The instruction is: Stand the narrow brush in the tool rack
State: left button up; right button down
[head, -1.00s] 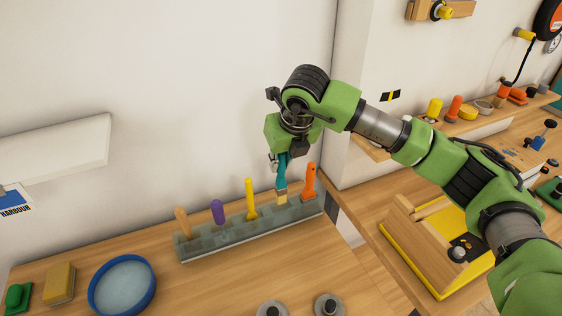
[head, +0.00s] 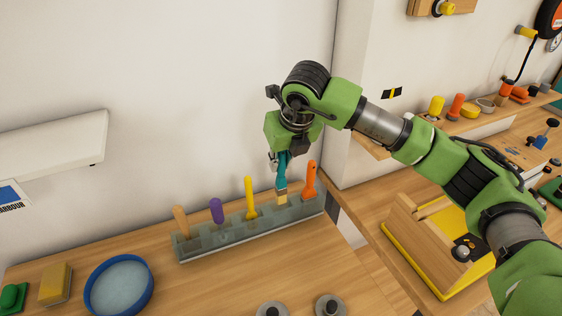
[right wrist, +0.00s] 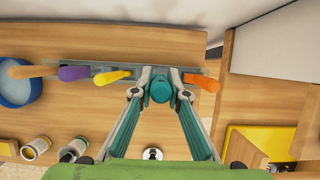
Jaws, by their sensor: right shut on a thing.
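The grey-green tool rack (head: 250,233) stands on the wooden worktop near the wall. My right gripper (head: 281,163) points down above its right part and is shut on the teal narrow brush (head: 281,187). The brush hangs about upright, with pale bristles down at the rack, between the yellow and orange tools. I cannot tell whether the bristle tips are inside a slot or just above it. In the right wrist view, the round teal top of the brush (right wrist: 160,88) sits between the fingertips (right wrist: 160,95). My left gripper is not in view.
The rack holds a wooden-handled tool (head: 181,222), a purple one (head: 217,211), a yellow one (head: 250,197) and an orange one (head: 309,180). A blue round dish (head: 119,287) and a yellow sponge (head: 55,284) lie left.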

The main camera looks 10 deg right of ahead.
aim_at(283, 179)
dwell(0.4)
jog(key=shift+f+b, duration=1.35)
jog(key=shift+f, duration=0.1)
jog(key=shift+f, duration=0.15)
jog(key=shift+f+b, duration=2.1)
jog(key=shift+b, duration=0.1)
jog(key=c, duration=1.9)
grip_release()
